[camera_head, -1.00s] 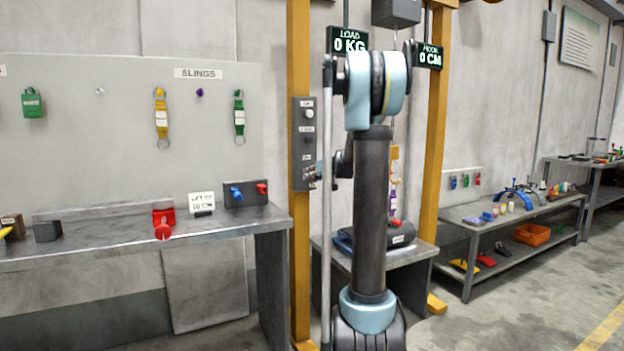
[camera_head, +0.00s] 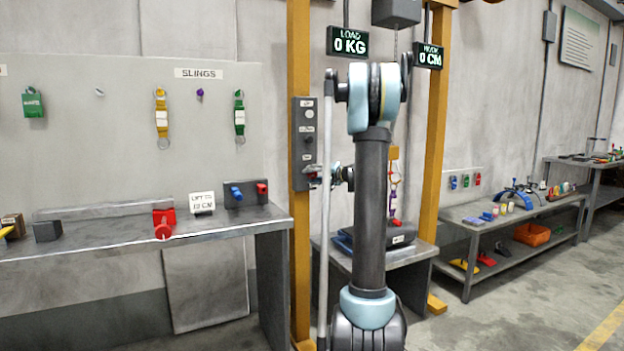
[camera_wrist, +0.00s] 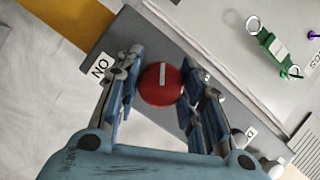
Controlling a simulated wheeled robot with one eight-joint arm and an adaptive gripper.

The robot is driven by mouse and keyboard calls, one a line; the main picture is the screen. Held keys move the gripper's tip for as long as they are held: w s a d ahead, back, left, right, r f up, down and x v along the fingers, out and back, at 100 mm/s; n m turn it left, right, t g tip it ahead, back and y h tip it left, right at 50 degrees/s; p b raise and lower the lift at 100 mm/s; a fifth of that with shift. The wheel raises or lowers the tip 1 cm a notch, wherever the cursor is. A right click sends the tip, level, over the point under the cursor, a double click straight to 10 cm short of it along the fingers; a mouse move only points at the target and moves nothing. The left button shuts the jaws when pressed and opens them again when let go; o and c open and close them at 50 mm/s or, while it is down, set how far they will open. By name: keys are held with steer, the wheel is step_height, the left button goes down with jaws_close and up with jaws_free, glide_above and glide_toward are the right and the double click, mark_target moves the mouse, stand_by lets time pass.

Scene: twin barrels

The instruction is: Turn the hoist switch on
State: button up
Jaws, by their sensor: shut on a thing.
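The hoist switch is a round red knob (camera_wrist: 162,85) with a white line on its face. It sits on the grey control box (camera_head: 303,118), which also fills the middle of the wrist view (camera_wrist: 150,45). A white ON label (camera_wrist: 100,67) is left of the knob in the wrist view, and another label, partly hidden, is at lower right. The white line lies near upright in that view, pointing squarely at neither label. My gripper (camera_wrist: 160,88) is shut on the knob, one finger on each side. In the head view my gripper (camera_head: 318,174) is at the box's lower part, mostly covering the knob.
A yellow post (camera_head: 299,230) stands behind the box. The left bench (camera_head: 150,236) holds blocks, a red clamp and a small card. Slings hang above it. Load (camera_head: 347,42) and hook (camera_head: 429,55) displays read 0 KG and 0 CM. A low table stands beyond my arm.

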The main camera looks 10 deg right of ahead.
steer(key=m, duration=0.2)
steer(key=m+y, duration=0.1)
steer(key=shift+d+m+t, duration=0.2)
steer(key=shift+m+t, duration=0.2)
steer(key=shift+m+t+y, duration=0.4)
steer(key=shift+m+t, duration=0.1)
steer(key=shift+m, duration=0.6)
steer(key=shift+a+f, duration=0.1)
steer(key=o, duration=1.1)
steer(key=v, duration=1.2)
steer(key=shift+w, duration=0.1)
